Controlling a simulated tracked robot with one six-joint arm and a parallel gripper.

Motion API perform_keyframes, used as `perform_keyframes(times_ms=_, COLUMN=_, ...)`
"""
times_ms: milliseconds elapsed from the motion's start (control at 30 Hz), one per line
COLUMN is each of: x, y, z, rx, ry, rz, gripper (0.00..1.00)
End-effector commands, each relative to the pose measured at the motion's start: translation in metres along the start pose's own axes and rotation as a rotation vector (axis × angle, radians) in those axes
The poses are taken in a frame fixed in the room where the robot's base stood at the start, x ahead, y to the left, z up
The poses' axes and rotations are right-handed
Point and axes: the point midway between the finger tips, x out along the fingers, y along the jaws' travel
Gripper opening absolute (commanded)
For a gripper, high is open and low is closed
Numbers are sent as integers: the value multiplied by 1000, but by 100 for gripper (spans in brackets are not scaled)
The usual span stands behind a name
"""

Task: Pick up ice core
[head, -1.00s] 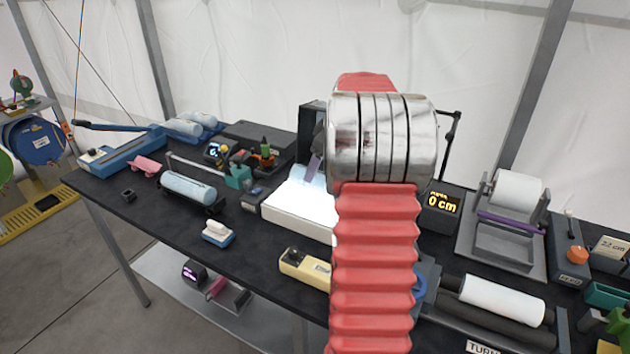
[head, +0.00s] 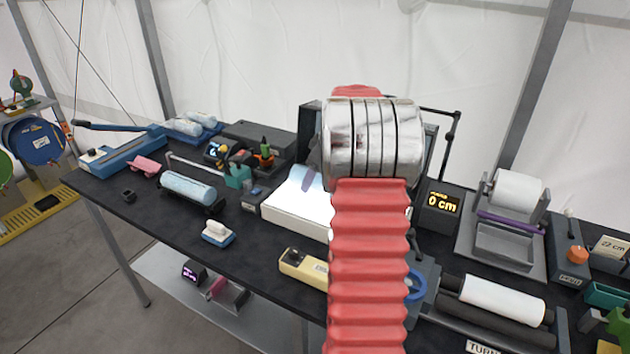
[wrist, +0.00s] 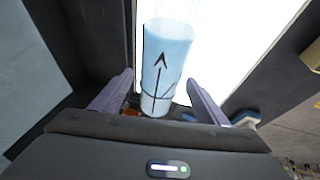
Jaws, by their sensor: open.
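A pale blue ice core (wrist: 166,58) with a black arrow and a ring line lies over the bright white light panel in the wrist view. My gripper (wrist: 160,80) is open, with one purple finger on each side of the core's near end; I cannot tell whether either touches it. In the head view my red arm and its metal joint hide most of this spot. Only a purple finger of my gripper (head: 308,181) shows above the light panel (head: 292,208). Another pale blue core (head: 188,187) lies in a dark cradle to the left.
More pale cores (head: 185,127) lie on a blue tray at the back left. A yellow tool (head: 303,268) sits at the table's front edge. A white roll on rollers (head: 500,298) and a display reading 0 cm (head: 440,203) stand to the right.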

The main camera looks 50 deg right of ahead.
Motion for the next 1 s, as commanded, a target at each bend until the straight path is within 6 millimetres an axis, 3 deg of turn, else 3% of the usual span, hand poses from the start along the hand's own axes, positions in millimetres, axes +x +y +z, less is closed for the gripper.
perform_keyframes(times_ms=233, x=0, y=0, z=0, rx=0, ry=0, rz=0, gripper=67)
perform_keyframes(times_ms=1000, x=0, y=0, z=0, rx=0, ry=0, rz=-1, gripper=13)
